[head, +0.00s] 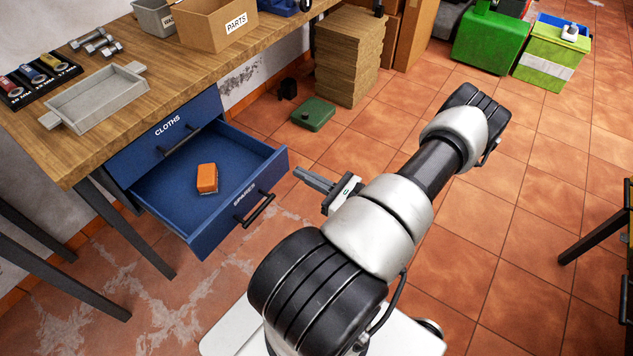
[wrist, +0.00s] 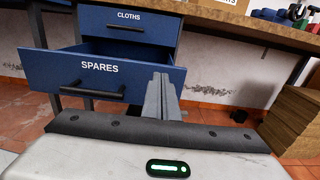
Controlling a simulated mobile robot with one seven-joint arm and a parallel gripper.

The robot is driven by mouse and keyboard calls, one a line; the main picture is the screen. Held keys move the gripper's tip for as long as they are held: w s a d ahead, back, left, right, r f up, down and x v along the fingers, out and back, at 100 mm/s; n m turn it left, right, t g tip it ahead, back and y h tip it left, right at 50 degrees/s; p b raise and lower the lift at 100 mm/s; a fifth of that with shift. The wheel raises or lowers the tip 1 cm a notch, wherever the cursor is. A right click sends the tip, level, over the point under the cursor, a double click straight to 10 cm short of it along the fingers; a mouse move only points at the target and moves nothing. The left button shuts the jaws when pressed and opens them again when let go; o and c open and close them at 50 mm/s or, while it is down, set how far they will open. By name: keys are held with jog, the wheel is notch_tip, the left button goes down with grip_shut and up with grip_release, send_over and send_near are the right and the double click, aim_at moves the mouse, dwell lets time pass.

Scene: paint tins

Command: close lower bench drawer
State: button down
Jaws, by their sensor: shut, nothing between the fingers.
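The lower bench drawer (head: 234,215), blue and labelled SPARES, stands pulled out under the workbench. An orange block-like item (head: 207,178) lies inside it. Its black bar handle (head: 254,210) is on the front face. In the wrist view the drawer front (wrist: 60,72) faces me at the left, with its handle (wrist: 92,90) left of my fingers. The upper drawer (head: 165,135), labelled CLOTHS, is shut. My gripper (head: 298,172) is shut and empty, just off the right end of the drawer front in the head view. It also shows in the wrist view (wrist: 161,76). Whether it touches the drawer is not clear.
The workbench top (head: 180,60) holds a grey tray (head: 95,97), dumbbell-like metal pieces and a PARTS box (head: 215,25).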

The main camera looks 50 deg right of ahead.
aim_at(274, 159)
jog(key=w, duration=0.4)
jog(key=w+b, duration=0.1)
jog(key=w, duration=0.2)
jog(key=shift+a, duration=0.3)
jog(key=shift+w, duration=0.15)
